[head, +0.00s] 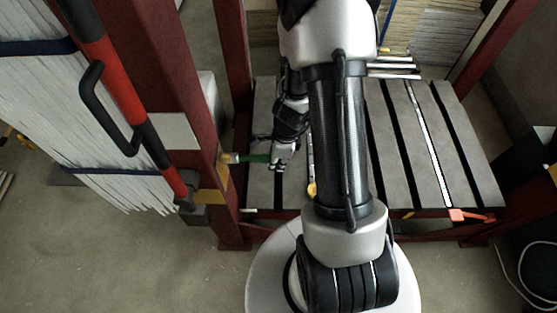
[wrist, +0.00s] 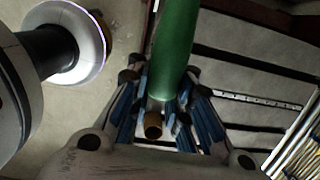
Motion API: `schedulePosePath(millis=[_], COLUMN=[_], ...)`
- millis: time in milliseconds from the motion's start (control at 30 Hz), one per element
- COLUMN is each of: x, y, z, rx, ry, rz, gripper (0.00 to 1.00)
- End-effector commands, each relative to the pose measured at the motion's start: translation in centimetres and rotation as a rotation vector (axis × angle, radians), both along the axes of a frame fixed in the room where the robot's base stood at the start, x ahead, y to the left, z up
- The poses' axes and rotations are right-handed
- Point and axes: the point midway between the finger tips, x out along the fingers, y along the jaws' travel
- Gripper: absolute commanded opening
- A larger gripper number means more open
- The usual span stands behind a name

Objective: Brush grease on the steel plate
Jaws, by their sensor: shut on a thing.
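My gripper (head: 284,155) is shut on a green-handled brush (head: 256,158), left of my forearm. Grey flat slats (head: 405,140) lie in the red frame; I cannot tell whether these are the steel plate.
A red post (head: 160,60) with a red and black handled bar (head: 110,85) stands left of my gripper. Stacked white sheets (head: 60,110) are further left. Metal bars (head: 393,68) lie at the back. An orange item (head: 468,215) is at the front right.

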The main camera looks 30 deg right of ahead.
Motion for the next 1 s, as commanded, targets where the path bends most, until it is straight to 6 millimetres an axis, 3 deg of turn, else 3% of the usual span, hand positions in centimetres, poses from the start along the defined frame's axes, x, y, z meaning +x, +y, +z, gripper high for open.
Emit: schedulePosePath(millis=[467,1000], x=[0.5,3.6], y=[0.6,-1.7], z=[0.1,0.1], rx=[0.0,0.0], ry=[-0.001,0.0], rz=[-0.001,-0.001], gripper=[0.0,0.0])
